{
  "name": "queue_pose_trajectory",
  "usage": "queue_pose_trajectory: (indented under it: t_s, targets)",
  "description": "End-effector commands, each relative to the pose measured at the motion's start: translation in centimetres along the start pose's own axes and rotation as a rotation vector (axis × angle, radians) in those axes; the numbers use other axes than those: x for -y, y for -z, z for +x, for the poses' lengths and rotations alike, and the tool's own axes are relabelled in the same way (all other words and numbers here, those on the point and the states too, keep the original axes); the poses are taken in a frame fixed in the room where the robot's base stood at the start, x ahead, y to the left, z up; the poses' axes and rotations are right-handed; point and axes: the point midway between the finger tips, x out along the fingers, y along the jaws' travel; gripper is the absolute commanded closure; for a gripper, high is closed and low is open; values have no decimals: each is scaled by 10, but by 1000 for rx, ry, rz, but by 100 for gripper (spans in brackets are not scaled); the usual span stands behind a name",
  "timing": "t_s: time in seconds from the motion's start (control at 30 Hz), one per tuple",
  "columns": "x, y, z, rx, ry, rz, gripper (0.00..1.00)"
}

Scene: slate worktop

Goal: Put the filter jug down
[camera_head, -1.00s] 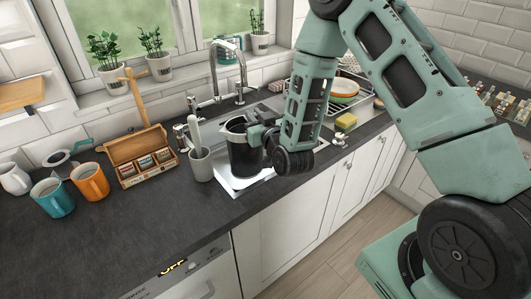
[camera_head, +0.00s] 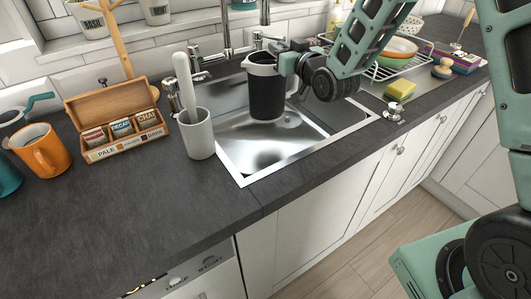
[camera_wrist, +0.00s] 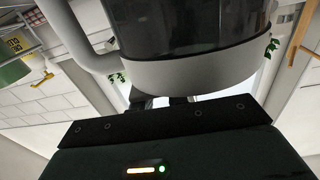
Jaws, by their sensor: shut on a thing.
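The filter jug (camera_head: 266,92) has a dark body, a pale grey rim and a handle. In the head view it is upright over the steel sink (camera_head: 258,162), with the basin visible in front of its base. Whether its base touches anything is not clear. My gripper (camera_head: 288,63) is shut on the jug from its right side, near the top. In the wrist view the jug (camera_wrist: 190,75) fills the upper middle, its grey rim and part of its handle close to the gripper. The fingertips are mostly hidden there.
A grey pot (camera_head: 198,136) with a white-handled tool stands at the sink's left edge. A wooden tea box (camera_head: 115,122) and an orange mug (camera_head: 42,150) are further left. A yellow sponge (camera_head: 400,90) and a dish rack are right. The front left worktop (camera_head: 120,220) is bare.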

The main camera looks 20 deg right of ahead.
Motion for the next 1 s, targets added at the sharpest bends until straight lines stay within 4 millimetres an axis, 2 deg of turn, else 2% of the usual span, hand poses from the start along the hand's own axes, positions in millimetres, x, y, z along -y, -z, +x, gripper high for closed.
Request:
queue_pose_trajectory:
  t_s: [0.03,0.3,0.53,0.77,1.0]
  targets:
    - [2,-6,2,-4,12,-5,100]
    - [8,-5,7,7,46,-15,100]
    - [8,-42,7,13,47,-14,100]
    - [7,-65,7,11,47,-14,100]
    - [6,-97,6,9,47,-15,100]
